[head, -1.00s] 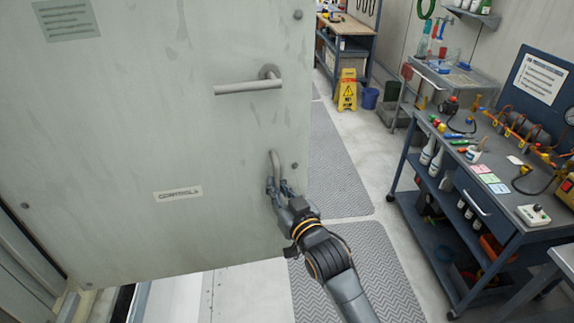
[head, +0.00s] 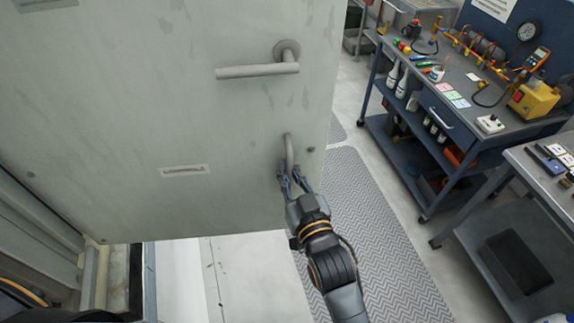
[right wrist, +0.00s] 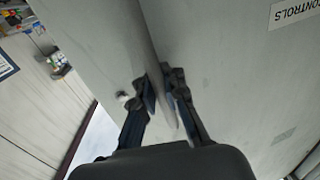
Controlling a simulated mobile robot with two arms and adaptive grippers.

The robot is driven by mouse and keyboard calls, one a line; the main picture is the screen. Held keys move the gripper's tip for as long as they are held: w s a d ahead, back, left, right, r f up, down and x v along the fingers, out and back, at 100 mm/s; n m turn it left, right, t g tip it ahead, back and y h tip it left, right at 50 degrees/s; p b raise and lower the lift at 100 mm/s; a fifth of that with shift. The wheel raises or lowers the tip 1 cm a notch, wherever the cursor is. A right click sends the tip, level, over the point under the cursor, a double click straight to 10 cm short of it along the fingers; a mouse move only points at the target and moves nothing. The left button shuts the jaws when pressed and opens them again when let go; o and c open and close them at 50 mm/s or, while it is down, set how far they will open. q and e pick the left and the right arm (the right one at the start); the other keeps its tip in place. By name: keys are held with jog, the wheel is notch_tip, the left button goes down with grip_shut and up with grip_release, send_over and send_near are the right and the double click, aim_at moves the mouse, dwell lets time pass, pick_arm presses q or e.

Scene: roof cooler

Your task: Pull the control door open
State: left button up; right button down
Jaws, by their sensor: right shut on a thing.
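The control door (head: 130,115) is a large pale grey panel filling the left of the head view. It stands swung out from the cabinet frame at lower left, with an opening below it. It carries a lever handle (head: 258,70), a small label (head: 183,170) and a vertical pull handle (head: 289,150). My right gripper (head: 290,180) is shut on the lower part of the pull handle. The right wrist view shows its fingers (right wrist: 160,90) on both sides of the pull handle, close to the door face (right wrist: 230,70). My left gripper is not in view.
A blue workbench (head: 440,100) with tools and bottles stands at the upper right. A grey table (head: 540,175) stands at the right edge. Grey floor matting (head: 375,230) lies between them and the door. The floor there is clear.

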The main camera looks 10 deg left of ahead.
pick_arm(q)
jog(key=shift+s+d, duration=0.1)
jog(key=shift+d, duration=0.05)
pick_arm(e)
jog(key=shift+w+r, duration=0.1)
jog(key=shift+r, duration=0.1)
jog(key=c, duration=1.4)
grip_release()
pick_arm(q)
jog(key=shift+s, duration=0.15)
pick_arm(e)
jog(key=shift+d, duration=0.1)
jog(key=shift+f, duration=0.1)
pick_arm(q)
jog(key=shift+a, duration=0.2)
pick_arm(e)
jog(key=v, duration=1.2)
